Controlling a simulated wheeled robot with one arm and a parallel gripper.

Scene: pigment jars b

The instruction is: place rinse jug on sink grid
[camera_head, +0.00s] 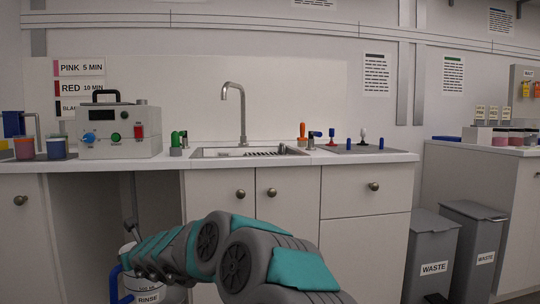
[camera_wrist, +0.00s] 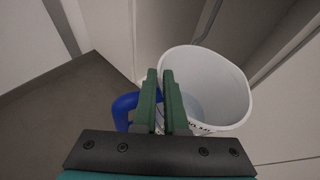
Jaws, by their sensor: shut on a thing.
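The rinse jug is white with a blue handle (camera_wrist: 124,106). In the head view the jug (camera_head: 149,298) shows at the bottom left, low in front of the cabinets, with its RINSE label partly cut off by the frame. In the wrist view its open white mouth (camera_wrist: 225,90) is right of the fingers. My gripper (camera_wrist: 165,90) is shut on the jug at its handle side; the fingers hide the exact contact. The sink (camera_head: 250,153) is set in the counter, with the dark slots of the sink grid (camera_head: 265,153) partly showing inside.
A faucet (camera_head: 242,110) stands behind the sink. A grey device (camera_head: 118,130) is on the counter left of it. Small coloured fittings flank the sink. Grey waste bins (camera_head: 432,255) stand at the right. An open bay (camera_head: 85,220) lies under the left counter.

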